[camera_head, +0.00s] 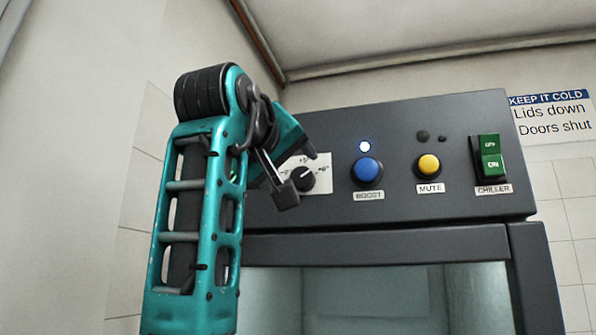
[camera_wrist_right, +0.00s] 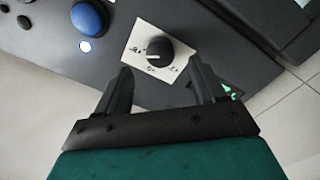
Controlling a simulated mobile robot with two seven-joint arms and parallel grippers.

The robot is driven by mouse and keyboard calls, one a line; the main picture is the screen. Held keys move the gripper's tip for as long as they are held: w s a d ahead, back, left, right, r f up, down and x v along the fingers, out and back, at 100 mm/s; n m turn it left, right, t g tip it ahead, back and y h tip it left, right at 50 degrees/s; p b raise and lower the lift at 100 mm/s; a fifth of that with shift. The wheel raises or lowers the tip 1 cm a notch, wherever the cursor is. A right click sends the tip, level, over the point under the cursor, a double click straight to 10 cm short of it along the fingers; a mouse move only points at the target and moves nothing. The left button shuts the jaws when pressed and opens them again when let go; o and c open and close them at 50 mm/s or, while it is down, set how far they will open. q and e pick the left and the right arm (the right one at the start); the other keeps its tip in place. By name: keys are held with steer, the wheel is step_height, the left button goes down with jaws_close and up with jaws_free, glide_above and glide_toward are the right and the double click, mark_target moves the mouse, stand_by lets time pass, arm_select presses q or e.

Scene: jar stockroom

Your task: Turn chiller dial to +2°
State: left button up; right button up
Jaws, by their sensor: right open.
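The chiller dial (camera_head: 303,180) is a round black knob with a light pointer line, on a white plate with printed marks. It sits on the dark front panel (camera_head: 400,205) of the chiller. In the right wrist view the dial (camera_wrist_right: 158,53) lies just beyond my right gripper (camera_wrist_right: 166,85), between the lines of its two fingers. The right gripper (camera_head: 300,180) is open, its fingers apart from each other, with nothing held. In the head view its fingers partly cover the plate and dial. The printed marks are too small to read surely. My left gripper is not in view.
Right of the dial are a blue BOOST button (camera_head: 367,170) with a lit white lamp (camera_head: 364,146), a yellow MUTE button (camera_head: 429,164) and a green CHILLER rocker switch (camera_head: 489,157). A glass door (camera_head: 370,300) is below. A KEEP IT COLD sign (camera_head: 552,118) hangs at right.

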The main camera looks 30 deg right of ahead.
mark_target(301, 178)
steer(key=shift+p+x, duration=0.35)
steer(key=shift+x, duration=2.45)
steer(key=shift+c, duration=0.5)
steer(key=c, duration=1)
steer(key=shift+o, duration=0.2)
